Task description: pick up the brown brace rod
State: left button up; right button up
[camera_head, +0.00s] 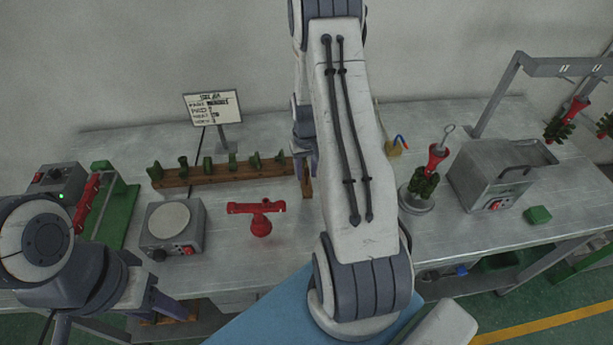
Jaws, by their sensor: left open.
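A small brown upright piece (307,184) shows just below my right gripper (305,162), by the right end of the wooden rack. It may be the brown brace rod, but my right arm hides much around it, and I cannot tell whether the gripper touches it. The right gripper's fingers are partly hidden behind the arm, and their opening is unclear. My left gripper (172,308) is open at the lower left, near the table's front edge.
The wooden rack (222,174) holds several green pieces. A red tool (261,222), a round-topped heater (171,222) and a sign (213,107) are on the metal table (330,240). A metal box (497,177) and a red-green wax tree (428,175) stand at right.

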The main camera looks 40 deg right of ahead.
grip_shut()
